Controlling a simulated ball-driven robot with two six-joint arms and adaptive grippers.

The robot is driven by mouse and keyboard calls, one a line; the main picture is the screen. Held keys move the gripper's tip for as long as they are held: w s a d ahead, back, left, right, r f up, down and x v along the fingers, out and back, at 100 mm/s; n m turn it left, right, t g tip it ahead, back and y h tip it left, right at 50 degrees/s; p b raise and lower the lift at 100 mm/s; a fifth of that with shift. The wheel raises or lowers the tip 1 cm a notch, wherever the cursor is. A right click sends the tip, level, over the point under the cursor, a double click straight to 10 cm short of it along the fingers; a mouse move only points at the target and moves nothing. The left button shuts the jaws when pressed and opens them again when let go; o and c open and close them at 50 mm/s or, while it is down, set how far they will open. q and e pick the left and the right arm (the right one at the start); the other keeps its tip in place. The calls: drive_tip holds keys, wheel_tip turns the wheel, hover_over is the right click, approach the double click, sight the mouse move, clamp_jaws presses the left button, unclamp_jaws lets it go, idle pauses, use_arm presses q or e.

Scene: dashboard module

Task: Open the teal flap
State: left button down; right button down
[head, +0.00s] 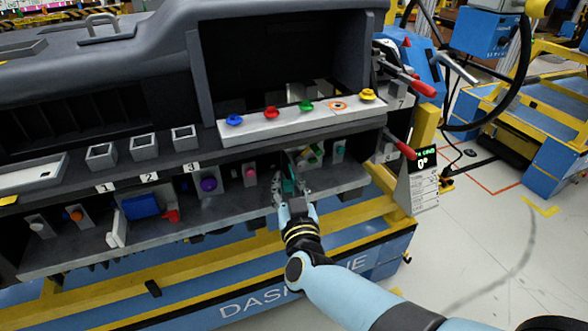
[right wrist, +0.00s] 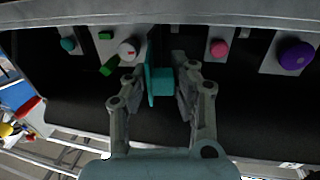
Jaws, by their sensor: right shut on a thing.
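The teal flap (head: 288,186) is on the lower shelf of the dashboard module, right of centre in the head view, largely hidden by my gripper. In the right wrist view, a teal block (right wrist: 162,82) sits between the fingers, with a thin teal plate seen nearly edge-on at its left. My right gripper (head: 291,190) reaches in from the lower right and is shut on this teal part; it also shows in the right wrist view (right wrist: 160,84). How far the flap stands open is hard to tell. My left gripper is not in view.
Beside the gripper are a pink knob (head: 250,172), a purple knob (head: 208,184) and a small teal knob (head: 339,148). Green pieces (right wrist: 107,69) and a white knob (right wrist: 127,50) lie close to the left finger. A ledge with coloured buttons (head: 300,121) overhangs above. Red-handled levers (head: 422,87) stick out at right.

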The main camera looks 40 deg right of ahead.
drive_tip(key=shift+w+a+m+g+h, duration=0.3)
drive_tip(key=shift+m+g+h, duration=0.2)
drive_tip(key=shift+h, duration=0.25)
drive_tip(key=shift+w+a+m+g+h, duration=0.15)
drive_tip(key=shift+a+m+g+h, duration=0.2)
drive_tip(key=shift+m+h, duration=0.35)
drive_tip(key=shift+d, duration=0.1)
drive_tip(key=c, duration=1.2)
unclamp_jaws()
drive_tip(key=shift+w, duration=0.1)
drive_tip(key=shift+o, duration=0.2)
